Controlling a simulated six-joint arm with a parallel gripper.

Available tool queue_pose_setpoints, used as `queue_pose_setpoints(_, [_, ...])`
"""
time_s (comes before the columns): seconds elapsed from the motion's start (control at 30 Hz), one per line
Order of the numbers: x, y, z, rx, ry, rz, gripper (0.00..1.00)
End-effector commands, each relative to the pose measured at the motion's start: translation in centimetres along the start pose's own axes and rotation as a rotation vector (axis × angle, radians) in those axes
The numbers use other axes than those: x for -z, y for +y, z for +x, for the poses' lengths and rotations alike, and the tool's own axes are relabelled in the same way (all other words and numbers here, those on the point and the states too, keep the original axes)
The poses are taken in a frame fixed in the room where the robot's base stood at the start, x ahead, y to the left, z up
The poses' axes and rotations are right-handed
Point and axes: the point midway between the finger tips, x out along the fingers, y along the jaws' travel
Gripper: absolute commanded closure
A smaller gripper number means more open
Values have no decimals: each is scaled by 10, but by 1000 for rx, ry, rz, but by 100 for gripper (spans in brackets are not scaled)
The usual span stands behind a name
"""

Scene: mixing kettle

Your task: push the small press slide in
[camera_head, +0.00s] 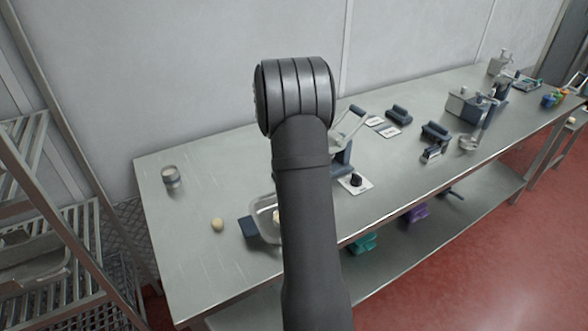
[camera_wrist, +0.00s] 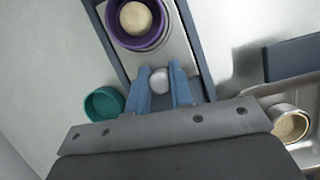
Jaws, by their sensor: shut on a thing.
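In the wrist view my gripper (camera_wrist: 160,95) has its two blue fingers closed around a round silver knob (camera_wrist: 160,79). The knob sits at the near end of a pale metal slide plate (camera_wrist: 183,58) between dark blue side rails (camera_wrist: 207,78). A purple ring mould (camera_wrist: 112,27) with a pale dough ball (camera_wrist: 135,18) in it stands on the plate, ahead of the fingers. In the head view my own arm hides my gripper and the press slide.
A teal ring (camera_wrist: 104,104) lies left of the rail in the wrist view. On the right, a metal tray (camera_wrist: 252,97) holds a dough-filled cup (camera_wrist: 290,123). In the head view a loose dough ball (camera_head: 217,224) and a small can (camera_head: 170,177) stand on the left part of the steel table (camera_head: 200,265).

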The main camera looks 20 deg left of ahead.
Motion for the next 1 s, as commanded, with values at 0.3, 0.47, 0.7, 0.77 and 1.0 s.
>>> queue_pose_setpoints(0.3, [-48, 8, 19, -2, -1, 3, 100])
queue_pose_setpoints(0.47, [-50, 9, 20, -3, -3, 2, 100])
queue_pose_setpoints(0.7, [-51, 8, 20, -3, -3, 4, 58])
queue_pose_setpoints(0.77, [-50, 8, 20, -3, -3, 3, 58])
queue_pose_setpoints(1.0, [-49, 8, 19, -2, -2, 2, 58])
